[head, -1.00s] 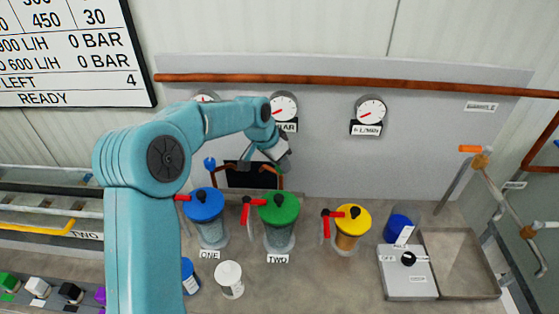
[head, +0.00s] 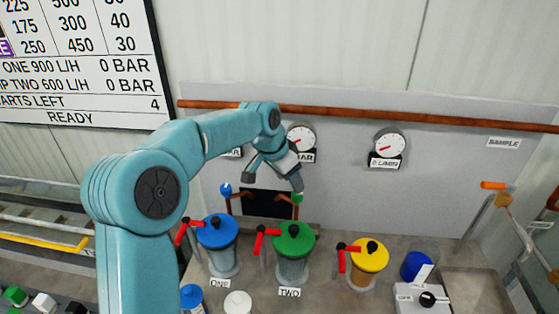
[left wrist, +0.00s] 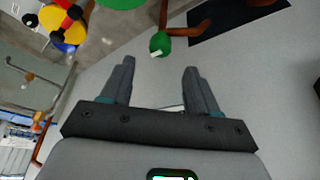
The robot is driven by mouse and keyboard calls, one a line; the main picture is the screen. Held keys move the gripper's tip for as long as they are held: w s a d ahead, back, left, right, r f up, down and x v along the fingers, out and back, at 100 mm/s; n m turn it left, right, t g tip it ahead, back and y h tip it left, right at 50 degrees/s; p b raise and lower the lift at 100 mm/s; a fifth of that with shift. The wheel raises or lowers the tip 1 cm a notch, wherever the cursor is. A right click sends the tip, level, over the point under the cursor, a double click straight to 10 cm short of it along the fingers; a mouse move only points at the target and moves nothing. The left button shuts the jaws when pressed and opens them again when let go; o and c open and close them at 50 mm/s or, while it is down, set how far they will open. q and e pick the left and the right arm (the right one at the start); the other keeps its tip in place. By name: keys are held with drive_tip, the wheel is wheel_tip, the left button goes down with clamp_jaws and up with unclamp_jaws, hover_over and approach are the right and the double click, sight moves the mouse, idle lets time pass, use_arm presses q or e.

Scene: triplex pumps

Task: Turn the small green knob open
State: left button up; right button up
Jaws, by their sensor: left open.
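The small green knob (head: 297,198) sits on a copper pipe at the right side of a dark opening in the back panel, above the green-lidded canister. My left gripper (head: 273,182) is open and empty, close to the knob and slightly up and left of it in the head view. In the left wrist view the knob (left wrist: 160,43) appears just past the fingertips, in line with the gap between the two fingers (left wrist: 159,66). No finger visibly touches it. My right gripper is not in view.
A small blue knob (head: 226,189) is on the left pipe. Canisters with blue (head: 217,232), green (head: 294,238) and yellow (head: 369,255) lids and red handles stand below. Gauges (head: 301,138) and a long copper pipe (head: 400,117) are on the panel.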

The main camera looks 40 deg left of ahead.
use_arm(q)
drive_tip(key=d+v, duration=0.1)
drive_tip(key=v, duration=0.8)
drive_tip(key=shift+a+r, duration=0.35)
drive_tip(key=shift+a, duration=0.15)
drive_tip(key=shift+s, duration=0.1)
